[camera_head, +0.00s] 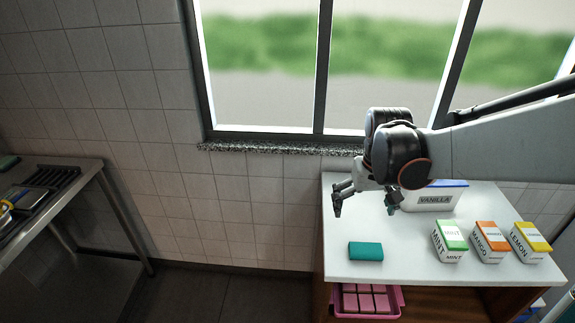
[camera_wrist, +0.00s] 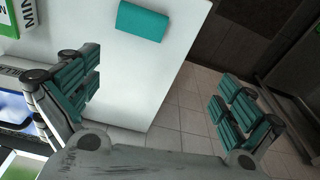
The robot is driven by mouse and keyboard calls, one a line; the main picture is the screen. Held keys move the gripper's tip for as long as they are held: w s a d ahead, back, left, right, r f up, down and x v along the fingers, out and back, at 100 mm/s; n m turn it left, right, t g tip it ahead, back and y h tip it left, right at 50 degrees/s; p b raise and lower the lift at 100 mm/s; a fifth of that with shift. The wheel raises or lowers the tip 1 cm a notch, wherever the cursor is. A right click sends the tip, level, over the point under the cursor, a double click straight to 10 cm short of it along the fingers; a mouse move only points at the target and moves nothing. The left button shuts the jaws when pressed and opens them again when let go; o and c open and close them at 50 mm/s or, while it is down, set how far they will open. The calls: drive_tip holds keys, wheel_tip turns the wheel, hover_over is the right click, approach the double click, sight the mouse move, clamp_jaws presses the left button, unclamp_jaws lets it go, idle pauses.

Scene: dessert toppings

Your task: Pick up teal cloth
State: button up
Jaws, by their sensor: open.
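The teal cloth (camera_head: 366,251) is a small folded block lying flat on the white tabletop, near its left front part. In the wrist view the cloth (camera_wrist: 142,21) shows at the top, beyond the fingertips and between the two fingers' lines. My gripper (camera_head: 365,205) is above the table's left side, behind the cloth and apart from it. Its teal-padded fingers are spread wide in the wrist view (camera_wrist: 160,95), with nothing between them.
A mint box (camera_head: 449,241), a mango box (camera_head: 487,242) and a lemon box (camera_head: 530,242) stand right of the cloth. A vanilla container (camera_head: 434,198) stands behind, partly hidden by my arm. A pink tray (camera_head: 397,296) sits on the shelf below. The white tabletop (camera_head: 400,262) is bare around the cloth.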

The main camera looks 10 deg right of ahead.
drive_tip(key=d+f+m+g+p, duration=0.1)
drive_tip(key=d+f+g, duration=0.1)
drive_tip(key=d+f, duration=0.15)
drive_tip(key=b, duration=0.3)
hover_over(366, 249)
wheel_tip(366, 249, down, 8)
drive_tip(key=shift+w+f, duration=0.1)
wheel_tip(366, 249, down, 5)
drive_tip(key=b, duration=0.2)
drive_tip(key=shift+d+f+b, duration=0.1)
drive_tip(key=shift+f+b, duration=0.05)
drive_tip(key=shift+b, duration=0.15)
drive_tip(key=c, duration=1)
